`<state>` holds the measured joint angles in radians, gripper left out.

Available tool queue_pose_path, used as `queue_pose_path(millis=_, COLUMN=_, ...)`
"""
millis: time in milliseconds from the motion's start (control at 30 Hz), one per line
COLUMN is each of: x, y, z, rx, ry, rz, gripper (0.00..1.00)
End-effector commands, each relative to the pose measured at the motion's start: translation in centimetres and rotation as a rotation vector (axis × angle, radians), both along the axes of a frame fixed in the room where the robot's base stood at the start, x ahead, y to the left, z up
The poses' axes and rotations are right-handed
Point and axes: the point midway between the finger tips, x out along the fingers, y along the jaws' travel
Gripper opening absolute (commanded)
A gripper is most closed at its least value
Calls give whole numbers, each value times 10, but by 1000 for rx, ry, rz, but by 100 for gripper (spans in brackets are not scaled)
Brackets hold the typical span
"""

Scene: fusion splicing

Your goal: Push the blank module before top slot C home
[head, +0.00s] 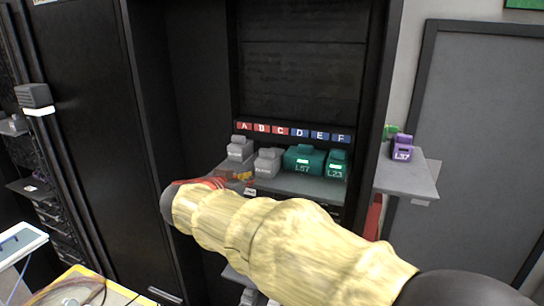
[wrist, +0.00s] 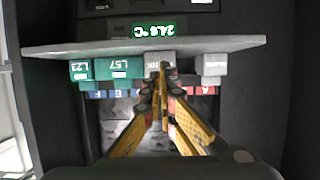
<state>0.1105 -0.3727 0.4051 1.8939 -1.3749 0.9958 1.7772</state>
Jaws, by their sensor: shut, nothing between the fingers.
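A grey blank module (head: 267,162) sits on the shelf below the B and C labels, just left of the wide teal module. In the wrist view, which is upside down, this grey module (wrist: 158,57) is in the middle. My gripper (wrist: 163,68) is shut and empty, its yellow fingertips together at or very near the module's front; I cannot tell whether they touch. In the head view only a bit of my gripper (head: 240,175) shows past my sleeved arm. The label strip (head: 293,132) reads A to F; the slot openings are largely hidden.
Another grey module (head: 240,149) stands at left, near A. Teal modules L57 (head: 304,159) and L23 (head: 338,164) stand to the right. Purple module L97 (head: 402,148) sits on a side shelf (head: 420,178). The cabinet wall (head: 380,85) bounds the bay on the right.

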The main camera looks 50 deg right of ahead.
Motion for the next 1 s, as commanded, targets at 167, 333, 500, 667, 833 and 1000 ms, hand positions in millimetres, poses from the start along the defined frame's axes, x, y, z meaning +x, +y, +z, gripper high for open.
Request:
queue_pose_path(millis=167, x=3, y=-9, z=-3, rx=1, ry=0, rz=-2, gripper=0)
queue_pose_path(millis=333, x=6, y=-17, z=-6, rx=0, ry=2, rz=-2, gripper=0)
queue_pose_path(millis=500, x=10, y=-25, z=-9, rx=1, ry=0, rz=-2, gripper=0)
queue_pose_path(millis=667, x=13, y=-32, z=-12, rx=-1, ry=2, rz=-2, gripper=0)
queue_pose_path(millis=833, x=16, y=-40, z=-16, rx=1, ry=1, rz=-1, gripper=0)
queue_pose_path(millis=1000, x=19, y=-49, z=-18, rx=1, ry=0, rz=-2, gripper=0)
